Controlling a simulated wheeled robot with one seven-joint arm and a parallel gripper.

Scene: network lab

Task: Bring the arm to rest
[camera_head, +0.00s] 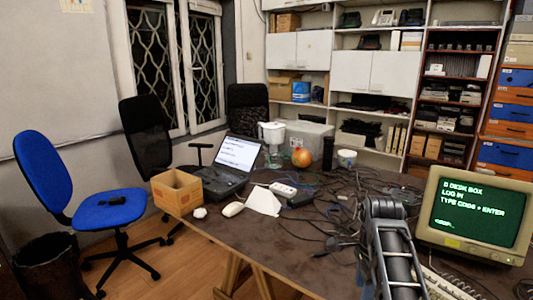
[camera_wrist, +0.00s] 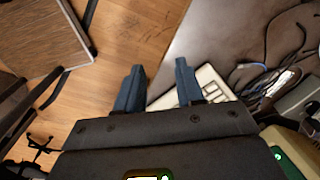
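My gripper (camera_wrist: 158,85) shows in the wrist view with its two dark blue fingers spread apart and nothing between them. It points down over the table's edge, with the wooden floor and part of a pale keyboard (camera_wrist: 207,82) beyond the fingers. In the head view my arm (camera_head: 392,245) reaches in from the bottom right over the dark table, left of the monitor. The gripper's fingers cannot be made out in the head view.
A monitor (camera_head: 473,213) with green text stands close right of my arm. Cables (camera_head: 335,205) cover much of the table (camera_head: 270,245). A cardboard box (camera_head: 177,192), a laptop (camera_head: 233,165) and an orange round fruit (camera_head: 301,157) stand farther back. A blue chair (camera_head: 100,205) is at left.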

